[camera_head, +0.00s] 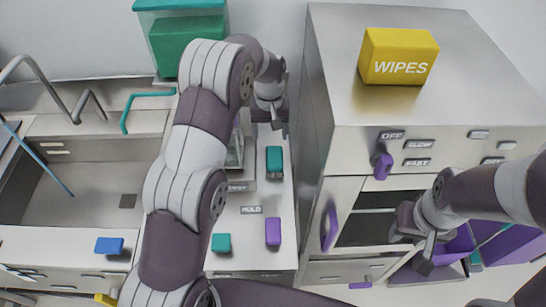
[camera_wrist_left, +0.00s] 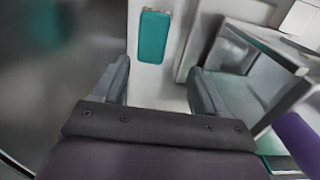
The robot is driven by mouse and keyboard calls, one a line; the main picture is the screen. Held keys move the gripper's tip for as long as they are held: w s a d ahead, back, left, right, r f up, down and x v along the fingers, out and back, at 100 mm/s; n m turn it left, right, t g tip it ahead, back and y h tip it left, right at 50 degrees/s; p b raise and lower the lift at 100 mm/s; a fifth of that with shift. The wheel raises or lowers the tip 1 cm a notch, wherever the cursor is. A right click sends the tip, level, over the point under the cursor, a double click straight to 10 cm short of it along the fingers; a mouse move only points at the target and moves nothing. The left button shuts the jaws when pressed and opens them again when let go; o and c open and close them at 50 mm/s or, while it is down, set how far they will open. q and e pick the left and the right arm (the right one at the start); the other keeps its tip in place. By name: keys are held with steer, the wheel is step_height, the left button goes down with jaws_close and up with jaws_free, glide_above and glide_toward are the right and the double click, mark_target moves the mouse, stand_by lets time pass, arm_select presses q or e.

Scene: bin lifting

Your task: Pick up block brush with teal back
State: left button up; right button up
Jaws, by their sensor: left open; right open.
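A block with a teal back (camera_head: 274,162) lies on the narrow counter, just below my left gripper in the head view; bristles cannot be made out. A teal block also shows in the left wrist view (camera_wrist_left: 153,38), beyond the gap between the fingers and untouched. My left gripper (camera_head: 272,122) is open and empty; its two spread fingers show in the wrist view (camera_wrist_left: 160,82). A second teal block (camera_head: 221,243) lies at the counter's front, beside a purple block (camera_head: 273,231). My right gripper (camera_head: 425,257) is open at the right, away from the blocks.
A steel cabinet (camera_head: 318,130) with a yellow wipes box (camera_head: 399,57) rises right of the counter. A sink (camera_head: 85,190) with a tap lies left, with a blue block (camera_head: 110,245) on its front edge. A teal container (camera_head: 185,40) stands behind. Purple bins (camera_head: 500,243) are lower right.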

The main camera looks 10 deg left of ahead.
arm_select(q)
steer(key=p, duration=0.2)
glide_above(275, 156)
step_height(275, 156, down, 5)
steer(key=shift+r, duration=0.1)
step_height(275, 156, down, 8)
steer(key=p, duration=0.3)
steer(key=shift+r+p, duration=0.1)
steer(key=shift+p, duration=0.25)
steer(key=shift+f, duration=0.25)
steer(key=shift+a+f, duration=0.1)
arm_select(e)
steer(key=r, duration=0.5)
steer(key=shift+s+d+r, duration=0.25)
steer(key=shift+d+r, duration=0.1)
steer(key=shift+r, duration=0.05)
arm_select(q)
steer(key=c, duration=0.9)
